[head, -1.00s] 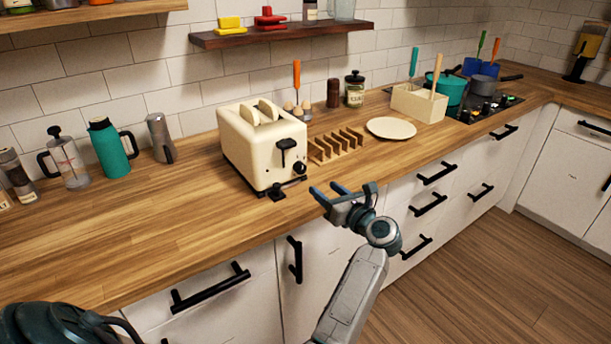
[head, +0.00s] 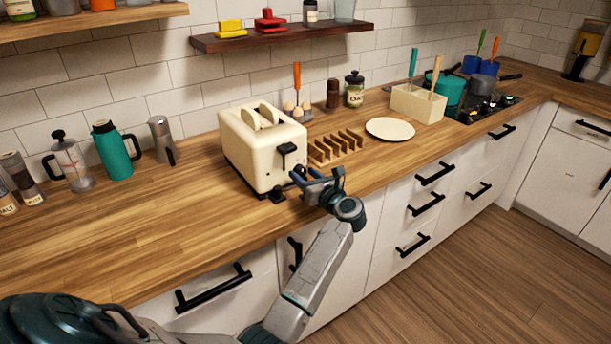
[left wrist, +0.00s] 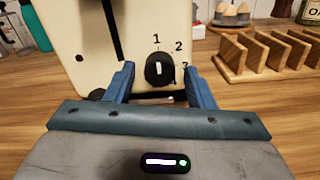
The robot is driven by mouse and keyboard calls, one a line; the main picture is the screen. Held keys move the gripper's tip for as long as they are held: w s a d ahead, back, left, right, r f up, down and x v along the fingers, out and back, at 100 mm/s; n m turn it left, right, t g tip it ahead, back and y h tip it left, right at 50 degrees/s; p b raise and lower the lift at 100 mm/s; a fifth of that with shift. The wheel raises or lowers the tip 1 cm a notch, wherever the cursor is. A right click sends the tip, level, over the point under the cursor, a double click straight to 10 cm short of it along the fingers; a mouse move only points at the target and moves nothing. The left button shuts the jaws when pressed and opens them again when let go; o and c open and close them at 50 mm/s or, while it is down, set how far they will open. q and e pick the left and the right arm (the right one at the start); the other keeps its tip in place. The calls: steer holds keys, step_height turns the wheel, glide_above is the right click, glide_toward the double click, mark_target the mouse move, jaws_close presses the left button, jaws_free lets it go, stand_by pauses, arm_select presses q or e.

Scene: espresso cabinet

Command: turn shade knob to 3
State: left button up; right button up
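The cream toaster (head: 262,150) stands on the wooden counter with bread in its slots. Its black shade knob (left wrist: 159,69) shows in the left wrist view, with the numbers 1, 2, 3 and 4 around it. The knob's white mark points up, near 1. My left gripper (head: 305,180) is at the toaster's front. In the left wrist view its blue fingers (left wrist: 160,84) are open, one on each side of the knob, with gaps between them and it. In the head view the gripper partly hides the knob. My right gripper is not in view.
A wooden rack (head: 336,147) stands right of the toaster, with a plate (head: 390,129) beyond it. The toaster's lever (head: 287,149) is above the knob. A teal jug (head: 112,151) and a glass press (head: 72,165) stand at the left. The front left counter is clear.

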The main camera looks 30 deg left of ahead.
arm_select(q)
steer(key=c, duration=0.8)
